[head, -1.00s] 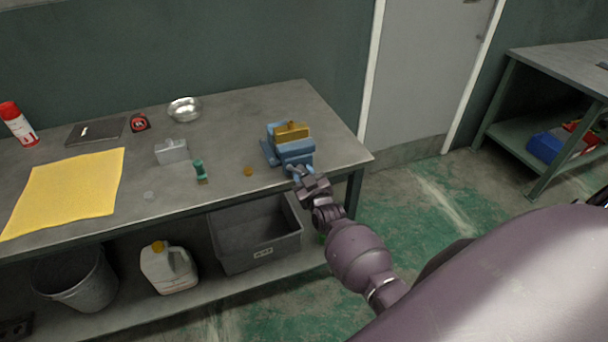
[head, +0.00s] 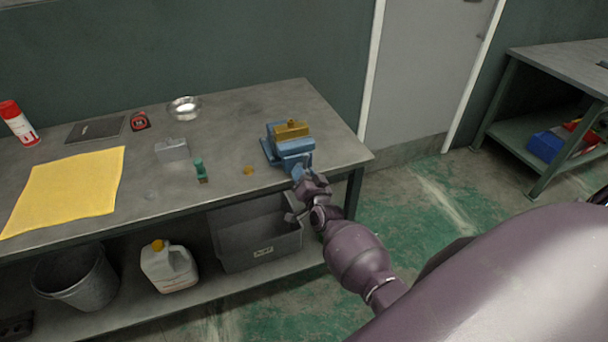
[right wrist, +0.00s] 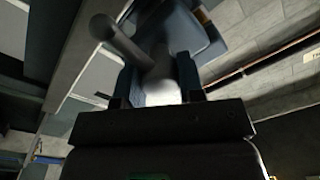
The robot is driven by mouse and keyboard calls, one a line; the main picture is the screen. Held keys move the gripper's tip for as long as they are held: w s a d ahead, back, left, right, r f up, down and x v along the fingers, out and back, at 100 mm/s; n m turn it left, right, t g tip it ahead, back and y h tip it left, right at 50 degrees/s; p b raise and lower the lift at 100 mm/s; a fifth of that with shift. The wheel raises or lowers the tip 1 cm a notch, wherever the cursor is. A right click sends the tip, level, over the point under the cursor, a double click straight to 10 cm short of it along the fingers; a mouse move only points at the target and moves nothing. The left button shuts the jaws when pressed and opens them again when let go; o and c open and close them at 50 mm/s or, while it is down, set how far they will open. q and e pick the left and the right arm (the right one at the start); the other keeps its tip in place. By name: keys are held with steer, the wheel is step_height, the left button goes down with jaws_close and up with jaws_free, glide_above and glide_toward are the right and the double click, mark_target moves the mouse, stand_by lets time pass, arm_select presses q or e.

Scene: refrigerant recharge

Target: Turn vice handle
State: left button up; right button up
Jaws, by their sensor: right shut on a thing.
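The blue vice (head: 291,148) stands at the right end of the grey workbench, near its front edge. A brass-coloured block (head: 291,130) sits at its jaws. My right gripper (head: 302,178) is at the front of the vice, at the bench edge. In the right wrist view, my right gripper (right wrist: 157,92) is shut on the vice handle (right wrist: 120,42), a grey bar with a rounded end that sticks out to the upper left. The blue vice body (right wrist: 190,28) shows just beyond it. The gripper partly hides the handle. My left gripper is not in view.
On the bench (head: 235,135) are a green object (head: 201,171), a grey block (head: 171,150), an orange disc (head: 248,171), a metal bowl (head: 184,108) and a yellow cloth (head: 66,190). A grey bin (head: 258,250) and a white jug (head: 168,267) stand on the lower shelf.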

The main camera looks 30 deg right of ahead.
steer(key=shift+s+a+f+m, duration=0.1)
steer(key=shift+f+m, duration=0.05)
steer(key=shift+m, duration=0.4)
steer(key=shift+s+f+m, duration=0.1)
steer(key=shift+f+m, duration=0.05)
steer(key=shift+m, duration=0.4)
steer(key=o, duration=0.6)
steer(key=shift+c, duration=0.2)
steer(key=o, duration=0.4)
steer(key=shift+r, duration=0.2)
steer(key=shift+c, duration=0.2)
steer(key=shift+w, duration=0.1)
steer(key=v, duration=1)
steer(key=shift+s, duration=0.4)
steer(key=shift+a, duration=0.1)
